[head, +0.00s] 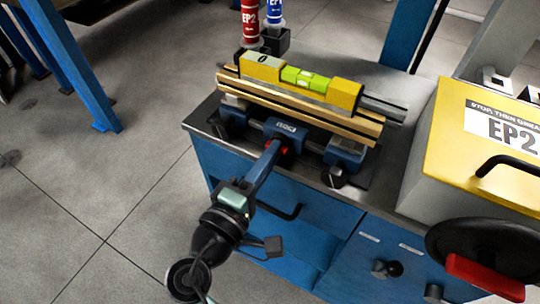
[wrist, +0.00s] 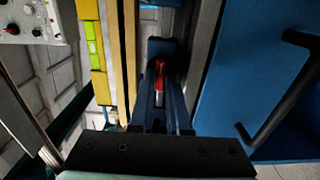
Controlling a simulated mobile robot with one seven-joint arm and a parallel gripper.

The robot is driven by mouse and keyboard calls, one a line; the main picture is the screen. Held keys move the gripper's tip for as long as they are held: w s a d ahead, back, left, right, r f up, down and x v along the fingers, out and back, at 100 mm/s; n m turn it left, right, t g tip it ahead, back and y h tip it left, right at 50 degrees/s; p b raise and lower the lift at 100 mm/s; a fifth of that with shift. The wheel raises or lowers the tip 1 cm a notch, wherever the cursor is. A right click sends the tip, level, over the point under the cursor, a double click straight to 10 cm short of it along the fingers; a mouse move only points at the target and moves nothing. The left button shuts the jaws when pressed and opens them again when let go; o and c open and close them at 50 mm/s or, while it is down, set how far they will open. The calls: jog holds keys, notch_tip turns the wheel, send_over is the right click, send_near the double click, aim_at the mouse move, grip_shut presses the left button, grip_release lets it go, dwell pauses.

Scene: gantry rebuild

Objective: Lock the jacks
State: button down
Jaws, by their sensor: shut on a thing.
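A beam with wooden strips (head: 300,106) lies on a blue fixture on the bench. A yellow level (head: 262,66) with a green vial (head: 304,79) rests along its top. Blue jack-like supports with black knobs stand under the beam, the left knob (head: 221,130) and the right knob (head: 335,177). A blue block (head: 272,125) sits at the middle front. My gripper (head: 277,150) reaches it from the front. In the wrist view, my gripper (wrist: 160,98) is shut on a small red lever (wrist: 160,68) at that block. The fingers partly hide the lever.
The dark bench top (head: 204,112) sits on a blue cabinet with a black handle (head: 280,210). A yellow-lidded box (head: 460,145) marked EP2 and a black handwheel (head: 480,245) stand at right. Red (head: 250,20) and blue (head: 274,12) tubes stand behind.

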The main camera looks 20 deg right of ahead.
jog(key=c, duration=0.9)
grip_release()
jog(key=v, duration=1.3)
